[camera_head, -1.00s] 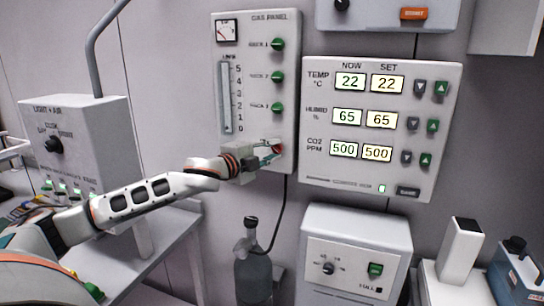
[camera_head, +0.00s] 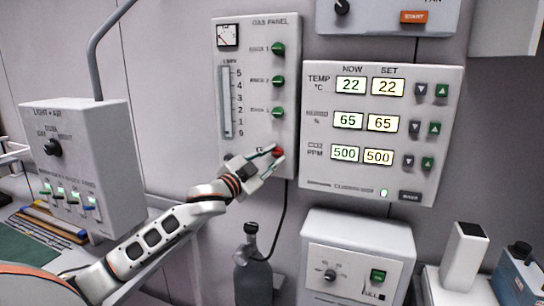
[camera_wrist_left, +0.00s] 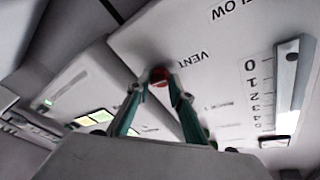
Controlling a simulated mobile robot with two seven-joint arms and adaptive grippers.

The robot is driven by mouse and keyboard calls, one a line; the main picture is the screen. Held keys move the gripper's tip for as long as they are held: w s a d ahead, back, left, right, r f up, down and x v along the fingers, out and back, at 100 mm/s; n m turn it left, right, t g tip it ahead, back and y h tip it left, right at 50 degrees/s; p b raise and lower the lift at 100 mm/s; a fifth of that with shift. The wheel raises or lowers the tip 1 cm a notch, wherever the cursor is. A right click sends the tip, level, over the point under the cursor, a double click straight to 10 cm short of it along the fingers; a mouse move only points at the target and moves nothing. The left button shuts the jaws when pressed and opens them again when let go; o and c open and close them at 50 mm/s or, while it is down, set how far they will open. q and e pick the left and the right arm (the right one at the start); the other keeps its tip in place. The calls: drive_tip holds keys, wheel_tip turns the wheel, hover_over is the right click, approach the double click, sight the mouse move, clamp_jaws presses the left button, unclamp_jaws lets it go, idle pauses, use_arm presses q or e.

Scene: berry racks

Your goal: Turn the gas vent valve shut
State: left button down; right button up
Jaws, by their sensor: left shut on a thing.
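The gas vent valve is a small red knob (camera_head: 278,152) low on the gas panel (camera_head: 287,50), near its bottom right. In the left wrist view the red knob (camera_wrist_left: 160,77) sits beside the word VENT, between my fingertips. My left gripper (camera_head: 275,153) reaches up to it from the lower left, and its green-edged fingers are shut on the knob. The left wrist view shows both fingertips (camera_wrist_left: 159,86) at the knob's sides. The fingers partly hide the knob. My right gripper does not show.
Three green knobs (camera_head: 278,81) and a flow gauge (camera_head: 227,101) are on the panel above. A display box (camera_head: 450,140) stands close on the right. A grey bottle (camera_head: 252,275) is below, with a dark hose rising to the panel. A light box (camera_head: 110,160) is on the left.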

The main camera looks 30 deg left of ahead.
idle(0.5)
use_arm(q)
drive_tip(key=c, duration=1.8)
unclamp_jaws()
drive_tip(key=shift+s, duration=0.1)
drive_tip(key=s, duration=0.4)
drive_tip(key=s+f, duration=0.1)
drive_tip(key=s, duration=0.6)
drive_tip(key=shift+s+a+f, duration=0.2)
drive_tip(key=shift+s+f, duration=0.1)
drive_tip(key=shift+s, duration=0.05)
